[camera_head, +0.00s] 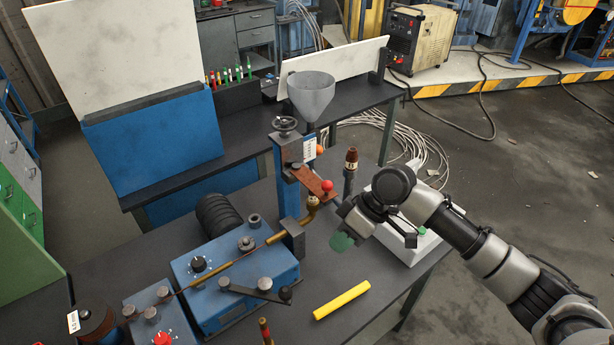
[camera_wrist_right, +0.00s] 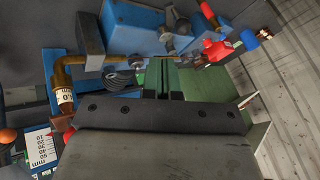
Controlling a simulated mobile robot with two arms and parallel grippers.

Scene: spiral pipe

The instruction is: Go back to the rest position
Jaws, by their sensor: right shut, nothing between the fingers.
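My right gripper (camera_head: 345,238) reaches in from the right and hangs over the right part of the dark workbench, just right of the blue bending machine (camera_head: 240,280). It is shut and empty, with a green patch at its tip. In the right wrist view its dark fingers (camera_wrist_right: 162,82) show close together past the wide palm plate. A brass pipe (camera_head: 262,247) lies along the top of the machine, left of the gripper, and shows in the wrist view (camera_wrist_right: 85,62). My left gripper is out of view.
A yellow bar (camera_head: 341,300) lies on the bench below the gripper. A blue stand with a grey funnel (camera_head: 312,95) and a red-knobbed lever (camera_head: 326,186) rises close by to the left. A white box (camera_head: 412,240) sits under my right forearm.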

